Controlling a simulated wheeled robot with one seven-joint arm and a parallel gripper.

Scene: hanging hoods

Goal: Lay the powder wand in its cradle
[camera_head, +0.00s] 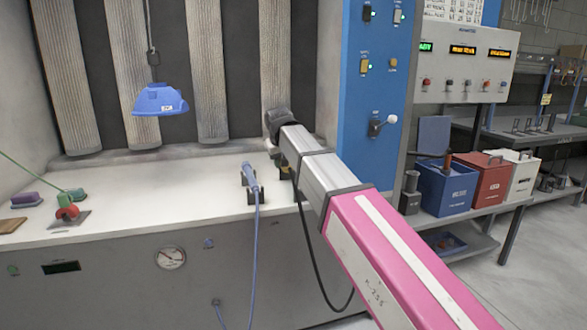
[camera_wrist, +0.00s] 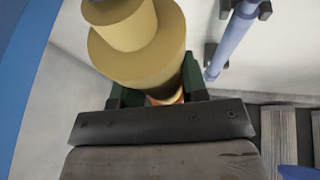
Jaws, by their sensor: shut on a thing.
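My gripper (camera_wrist: 155,92) is shut on a tan, stepped round body, which I take to be the powder wand (camera_wrist: 135,45). Its dark green fingers show on either side of it in the wrist view, with an orange-red band low between them. In the head view my gripper (camera_head: 278,122) is above the back of the white bench, and the wand is mostly hidden by it. A dark cradle (camera_head: 285,170) stands on the bench just below my gripper, partly hidden by my arm. I cannot tell whether the wand touches it.
A blue wand (camera_head: 251,178) with a hose lies in dark brackets to the left. A black cable (camera_head: 318,270) hangs over the bench front. A blue hood (camera_head: 160,99) hangs at the left. A blue post with switches (camera_head: 375,60) stands close on the right.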

